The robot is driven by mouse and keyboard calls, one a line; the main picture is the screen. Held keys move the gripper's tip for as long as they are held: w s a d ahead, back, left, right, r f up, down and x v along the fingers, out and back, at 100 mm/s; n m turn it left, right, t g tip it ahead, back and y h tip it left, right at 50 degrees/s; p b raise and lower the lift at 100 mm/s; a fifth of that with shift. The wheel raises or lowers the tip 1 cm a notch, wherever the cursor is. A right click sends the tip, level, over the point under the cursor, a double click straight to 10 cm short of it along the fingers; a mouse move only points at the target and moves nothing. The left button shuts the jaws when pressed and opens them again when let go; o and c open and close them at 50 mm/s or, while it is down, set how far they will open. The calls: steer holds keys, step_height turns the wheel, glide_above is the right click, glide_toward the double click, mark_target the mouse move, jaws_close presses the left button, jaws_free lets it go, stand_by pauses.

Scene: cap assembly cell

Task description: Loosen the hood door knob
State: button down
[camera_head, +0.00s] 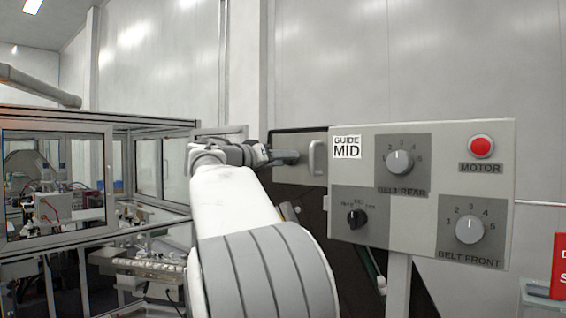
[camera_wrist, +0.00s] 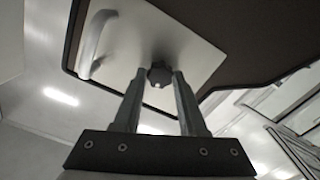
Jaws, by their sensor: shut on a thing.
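The dark, lobed hood door knob (camera_wrist: 160,75) sits on a pale plate (camera_wrist: 205,55) in the wrist view, between the tips of my gripper's two grey fingers (camera_wrist: 159,80). My gripper is shut on the knob. In the head view my gripper (camera_head: 284,157) reaches the pale plate (camera_head: 290,176) left of the control panel. The knob itself is hidden there behind my gripper. A pale bar handle (camera_wrist: 95,40) stands on the same plate, apart from my fingers. The handle also shows in the head view (camera_head: 317,157), right of my gripper.
A grey control panel (camera_head: 425,245) with a red motor button (camera_head: 481,147) and several dials stands close right of my arm. A framed glass enclosure (camera_head: 57,180) is at the left. A dark surface (camera_wrist: 235,25) surrounds the plate. A red sign (camera_head: 560,265) is at the far right.

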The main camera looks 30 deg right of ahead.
steer(key=shift+n+p, duration=3.05)
steer(key=shift+n, duration=11.05)
steer(key=shift+c, duration=2.3)
jaws_free()
steer(key=shift+a, duration=0.1)
